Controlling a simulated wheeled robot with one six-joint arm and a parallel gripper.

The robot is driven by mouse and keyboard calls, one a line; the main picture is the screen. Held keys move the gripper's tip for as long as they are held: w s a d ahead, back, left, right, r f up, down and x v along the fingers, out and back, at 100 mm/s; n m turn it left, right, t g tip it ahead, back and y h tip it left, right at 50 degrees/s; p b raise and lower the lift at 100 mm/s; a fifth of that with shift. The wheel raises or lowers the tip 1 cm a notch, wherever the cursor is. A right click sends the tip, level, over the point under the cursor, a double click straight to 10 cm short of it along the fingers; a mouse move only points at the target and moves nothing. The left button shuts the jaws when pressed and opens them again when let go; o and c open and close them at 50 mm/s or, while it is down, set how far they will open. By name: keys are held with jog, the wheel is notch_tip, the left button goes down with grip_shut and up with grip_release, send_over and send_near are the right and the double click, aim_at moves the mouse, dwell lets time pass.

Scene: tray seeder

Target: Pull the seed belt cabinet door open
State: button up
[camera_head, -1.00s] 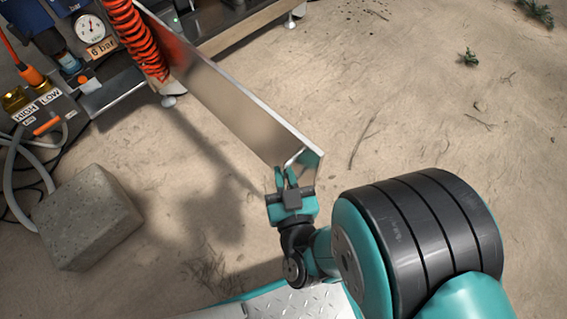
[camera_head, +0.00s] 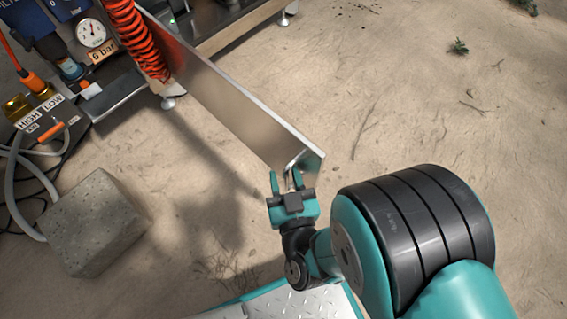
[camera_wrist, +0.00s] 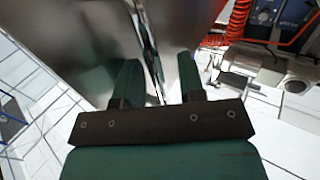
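The cabinet door (camera_head: 235,110) is a shiny metal panel. It stands swung out from the machine, its free end toward me. A small bar handle (camera_head: 293,161) sits near that free end. My gripper (camera_head: 285,176) is at the handle, its two teal fingers spread apart. In the wrist view my gripper (camera_wrist: 157,82) has its fingers on both sides of the handle (camera_wrist: 150,45), with gaps beside it. The door's metal face (camera_wrist: 75,40) fills the upper left there.
A concrete block (camera_head: 92,222) lies on the sandy ground at left. A coiled orange hose (camera_head: 137,40) hangs near the door's far end. A valve box (camera_head: 42,125) with HIGH and LOW labels and a pressure gauge (camera_head: 91,33) are at upper left. Sandy ground at right is clear.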

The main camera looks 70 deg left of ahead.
dwell(0.3)
jog(key=s+d+p, duration=0.3)
jog(key=d+p, duration=1.4)
jog(key=p, duration=0.4)
jog(key=shift+p, duration=0.3)
